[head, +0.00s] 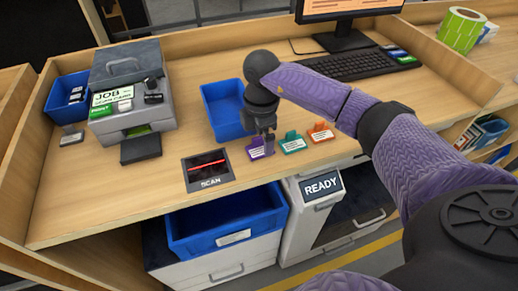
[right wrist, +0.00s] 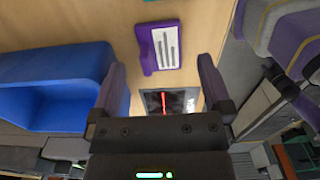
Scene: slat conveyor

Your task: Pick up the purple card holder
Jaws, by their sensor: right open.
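The purple card holder (head: 257,152) stands on the wooden desk near its front edge, with a white label on its face. In the right wrist view the purple card holder (right wrist: 150,45) lies ahead of and roughly between the two fingers, clear of both. My right gripper (head: 267,138) points down just above and beside the holder, hiding part of it. The right wrist view shows my right gripper (right wrist: 162,70) with its fingers spread and nothing between them. My left gripper is not in view.
A teal card holder (head: 292,142) and an orange one (head: 320,132) stand close to the right. A blue bin (head: 219,107) is behind the gripper. The scan pad (head: 207,172) lies left. A grey job printer (head: 127,75) stands further left; a keyboard (head: 365,64) sits behind.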

